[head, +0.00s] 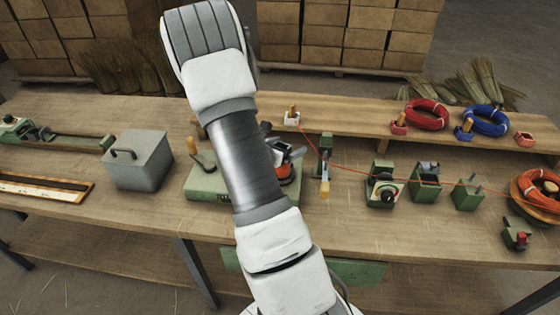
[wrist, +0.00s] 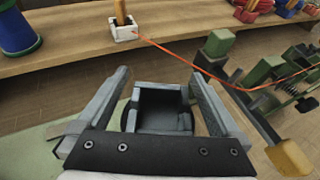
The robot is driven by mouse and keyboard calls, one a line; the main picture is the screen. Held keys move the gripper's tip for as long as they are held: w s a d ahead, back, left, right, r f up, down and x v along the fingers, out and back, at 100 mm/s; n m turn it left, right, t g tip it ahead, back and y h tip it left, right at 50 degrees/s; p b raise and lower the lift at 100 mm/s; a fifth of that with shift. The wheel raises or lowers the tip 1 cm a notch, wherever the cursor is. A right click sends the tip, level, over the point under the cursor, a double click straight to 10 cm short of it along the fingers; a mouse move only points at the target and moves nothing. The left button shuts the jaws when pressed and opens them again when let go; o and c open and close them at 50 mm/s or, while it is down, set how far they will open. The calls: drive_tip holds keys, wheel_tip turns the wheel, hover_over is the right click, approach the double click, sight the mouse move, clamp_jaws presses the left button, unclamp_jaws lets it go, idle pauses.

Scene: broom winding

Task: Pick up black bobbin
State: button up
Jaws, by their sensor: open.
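My gripper (wrist: 160,77) is open, its two fingers spread on either side of a dark thing (wrist: 163,118) in the wrist view. This dark thing has a rounded edge and appears to be the black bobbin, but I cannot be sure. Grey gripper-like parts frame its top. No contact with the fingers shows clearly. In the head view my gripper (head: 287,153) is above the green machine base (head: 205,188), and my arm hides much of it and the spot below. An orange-red round part (head: 286,174) shows beneath it.
A white block with a wooden peg (head: 291,119) stands on the raised shelf, with a red wire running right. A green stand with a yellow handle (head: 324,185) is close on the right. A blue spool (wrist: 17,35) is at left. A grey box (head: 139,165) stands farther left.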

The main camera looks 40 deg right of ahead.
drive_tip(key=c, duration=1.2)
drive_tip(key=shift+r, duration=0.1)
drive_tip(key=shift+c, duration=0.2)
